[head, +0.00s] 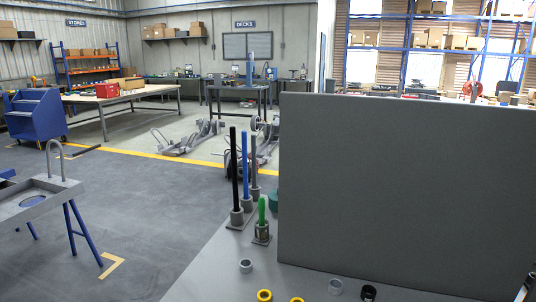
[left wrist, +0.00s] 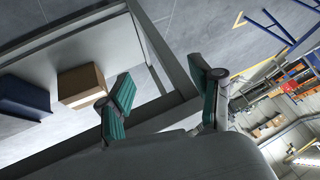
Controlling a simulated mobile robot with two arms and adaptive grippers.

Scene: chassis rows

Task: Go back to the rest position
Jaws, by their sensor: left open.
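My left gripper (left wrist: 162,95) shows in the left wrist view, its two fingers with teal pads spread apart. Nothing is between the pads. The view is tilted, and a grey frame edge or table edge (left wrist: 160,112) lies behind the fingers. I cannot tell how far the fingers are from it. Neither gripper shows in the head view, and my right gripper is in no view.
A large grey panel (head: 405,190) stands on the grey table (head: 215,270) at right. Black (head: 234,170), blue (head: 246,160) and green (head: 262,210) rods stand beside it, with several rings in front. A cardboard box (left wrist: 82,85) and blue bin (left wrist: 25,97) lie beyond the left gripper.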

